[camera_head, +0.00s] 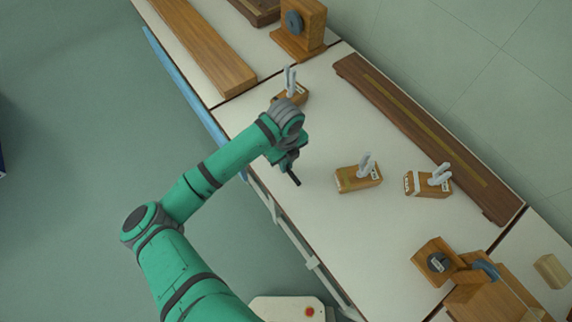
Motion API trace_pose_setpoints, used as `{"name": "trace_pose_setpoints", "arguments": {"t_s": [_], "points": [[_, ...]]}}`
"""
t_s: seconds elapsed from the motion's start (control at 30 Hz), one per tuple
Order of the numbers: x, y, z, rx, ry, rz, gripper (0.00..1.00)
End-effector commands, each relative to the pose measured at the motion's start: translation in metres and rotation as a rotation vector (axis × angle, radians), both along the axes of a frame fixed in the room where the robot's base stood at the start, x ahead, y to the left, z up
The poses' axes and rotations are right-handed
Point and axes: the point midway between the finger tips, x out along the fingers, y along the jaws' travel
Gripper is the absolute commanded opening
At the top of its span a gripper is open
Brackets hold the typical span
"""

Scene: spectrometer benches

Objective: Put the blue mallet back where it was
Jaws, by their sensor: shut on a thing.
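My gripper (291,172) hangs over the left edge of the white bench (330,225), left of the middle tuning fork box. One dark finger shows, pointing down and right. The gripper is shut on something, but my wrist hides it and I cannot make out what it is. I see no blue mallet anywhere in the view. Three wooden boxes with grey tuning forks stand on the bench: one behind my wrist (291,97), one in the middle (358,180) and one to the right (428,185).
A long dark wooden rail (420,132) lies along the bench's far side. Wooden apparatus (435,258) stands at the lower right, and another piece (302,32) at the top. A long wooden beam (205,50) lies at the upper left. The bench front is mostly clear.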

Motion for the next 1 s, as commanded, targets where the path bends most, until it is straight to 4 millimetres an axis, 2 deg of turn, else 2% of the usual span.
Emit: {"name": "trace_pose_setpoints", "arguments": {"t_s": [0.1, 0.5, 0.53, 0.6, 0.87, 1.0], "points": [[-0.0001, 0.0007, -0.0122, 0.001, -0.001, 0.000, 0.00], [-0.0004, 0.0003, -0.0169, 0.000, 0.000, -0.001, 0.00], [-0.0004, 0.0003, -0.0166, 0.001, -0.001, -0.001, 0.18], [-0.0004, 0.0003, -0.0164, 0.001, -0.001, -0.001, 0.30], [-0.0004, 0.0004, -0.0159, 0.001, -0.001, -0.001, 0.30], [0.0002, 0.0002, -0.0087, 0.002, -0.002, -0.002, 0.30]]}}
